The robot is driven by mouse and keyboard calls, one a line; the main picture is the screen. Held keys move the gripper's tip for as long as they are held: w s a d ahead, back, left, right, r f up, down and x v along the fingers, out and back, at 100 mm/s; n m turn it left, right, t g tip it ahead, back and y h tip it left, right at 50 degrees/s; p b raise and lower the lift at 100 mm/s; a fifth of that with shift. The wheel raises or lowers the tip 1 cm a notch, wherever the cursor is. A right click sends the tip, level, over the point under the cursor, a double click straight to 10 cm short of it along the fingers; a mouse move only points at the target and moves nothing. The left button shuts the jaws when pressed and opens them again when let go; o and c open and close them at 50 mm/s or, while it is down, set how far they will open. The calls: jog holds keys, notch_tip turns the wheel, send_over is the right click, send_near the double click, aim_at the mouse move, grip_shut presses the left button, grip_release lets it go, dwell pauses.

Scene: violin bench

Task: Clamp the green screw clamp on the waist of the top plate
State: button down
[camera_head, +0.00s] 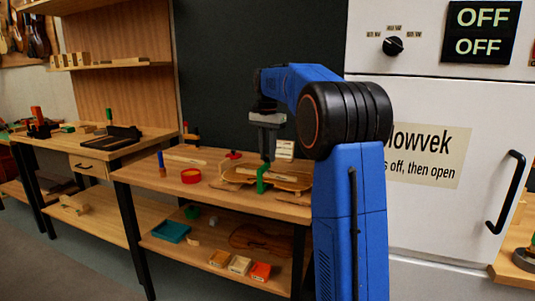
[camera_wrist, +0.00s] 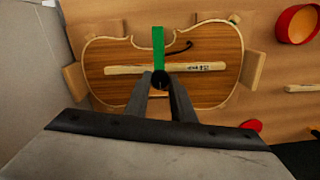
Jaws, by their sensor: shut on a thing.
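The green screw clamp (camera_head: 262,179) is held in my gripper (camera_head: 267,152), which is shut on it above the bench. In the wrist view the green clamp (camera_wrist: 158,50) points away from my gripper (camera_wrist: 161,82), whose fingers close around its dark end. The violin top plate (camera_wrist: 215,62) lies flat below, with a pale bar along its middle. The clamp overlaps the plate's far edge near the waist in that view. I cannot tell whether it touches the plate. In the head view the plate (camera_head: 290,181) is partly hidden by my arm.
Wooden blocks (camera_wrist: 75,78) stand around the plate's edge. A red round container (camera_wrist: 297,24) and a smaller red item (camera_wrist: 251,125) lie to the right in the wrist view. The white cabinet (camera_head: 440,230) stands right of the bench.

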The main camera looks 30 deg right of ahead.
aim_at(267, 158)
jog(key=shift+m, duration=0.9)
jog(key=c, duration=1.5)
grip_release()
jog(key=shift+r, duration=0.1)
notch_tip(267, 158, up, 17)
jog(key=shift+r, duration=0.1)
